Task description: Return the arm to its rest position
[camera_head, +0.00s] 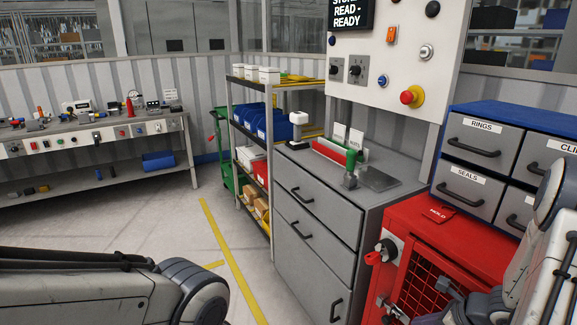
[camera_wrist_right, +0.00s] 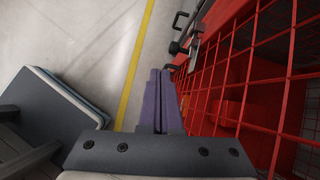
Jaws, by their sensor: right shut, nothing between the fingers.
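My right gripper (camera_wrist_right: 160,72) shows in the right wrist view with its two purple fingers together and nothing between them. The fingers point along the front of the red cabinet, with its wire mesh (camera_wrist_right: 235,85) close on their right; I cannot tell whether they touch it. In the head view my right arm comes in at the lower right, in front of the red cabinet (camera_head: 404,214). My left arm crosses the lower left corner of the head view, and its gripper is out of the picture.
A grey drawer cabinet (camera_head: 318,235) stands left of the red cabinet. A blue drawer unit (camera_head: 497,112) sits on top of the red one. A shelf rack (camera_head: 236,110) and a workbench (camera_head: 120,128) stand farther back. The floor by the yellow line (camera_head: 226,255) is clear.

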